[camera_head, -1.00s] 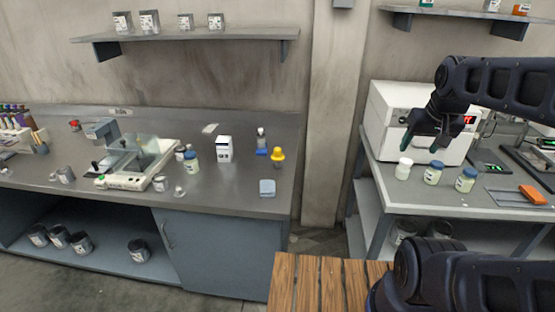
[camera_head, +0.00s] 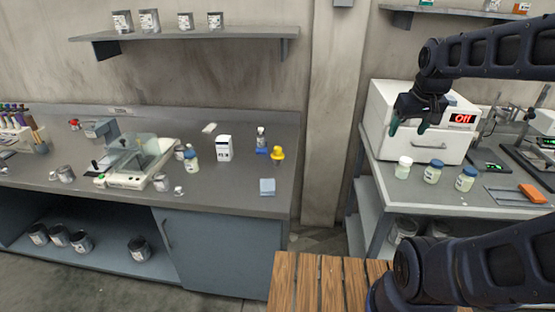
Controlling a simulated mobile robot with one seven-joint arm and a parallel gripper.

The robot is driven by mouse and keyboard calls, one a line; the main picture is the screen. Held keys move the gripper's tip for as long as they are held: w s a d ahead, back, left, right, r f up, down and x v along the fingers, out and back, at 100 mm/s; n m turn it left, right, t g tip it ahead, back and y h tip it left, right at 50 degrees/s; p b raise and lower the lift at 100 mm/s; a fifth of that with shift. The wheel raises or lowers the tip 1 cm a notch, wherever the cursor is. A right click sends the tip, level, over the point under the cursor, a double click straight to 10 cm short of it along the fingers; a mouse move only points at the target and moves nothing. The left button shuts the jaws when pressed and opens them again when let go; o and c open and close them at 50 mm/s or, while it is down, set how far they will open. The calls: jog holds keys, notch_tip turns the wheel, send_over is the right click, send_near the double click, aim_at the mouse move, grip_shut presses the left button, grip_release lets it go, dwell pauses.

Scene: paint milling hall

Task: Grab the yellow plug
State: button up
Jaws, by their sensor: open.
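The yellow plug (camera_head: 277,154) stands on the grey bench (camera_head: 232,184) on the left, near the bench's right end. It is a small yellow piece with a narrower top and a wide collar. My gripper (camera_head: 407,128) is at the right, in front of the white oven-like box (camera_head: 384,105), with its fingers pointing down. It is open with nothing between the fingers. It is well to the right of the plug, across the gap between the two benches.
Beside the plug are a blue block (camera_head: 262,151), a small bottle (camera_head: 261,136), a white carton (camera_head: 224,148) and a blue-grey pad (camera_head: 267,187). Jars (camera_head: 403,168) stand below my gripper on the right bench. A concrete pillar (camera_head: 328,120) separates the benches. A wooden slatted surface (camera_head: 310,283) is in front.

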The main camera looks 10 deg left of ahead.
jog(key=w+a+n+g, duration=0.1)
jog(key=w+a+n, duration=0.55)
jog(key=w, duration=0.65)
jog(key=n+g, duration=0.3)
jog(key=n, duration=0.8)
send_over(277, 155)
jog(key=w, duration=0.1)
jog(key=shift+m, duration=0.25)
notch_tip(277, 155, down, 22)
jog(key=shift+f, duration=0.1)
jog(key=shift+a+f, duration=0.1)
jog(key=shift+f, duration=0.1)
notch_tip(277, 155, down, 11)
jog(key=shift+r, duration=0.2)
jog(key=shift+c, duration=0.5)
jog(key=c, duration=0.8)
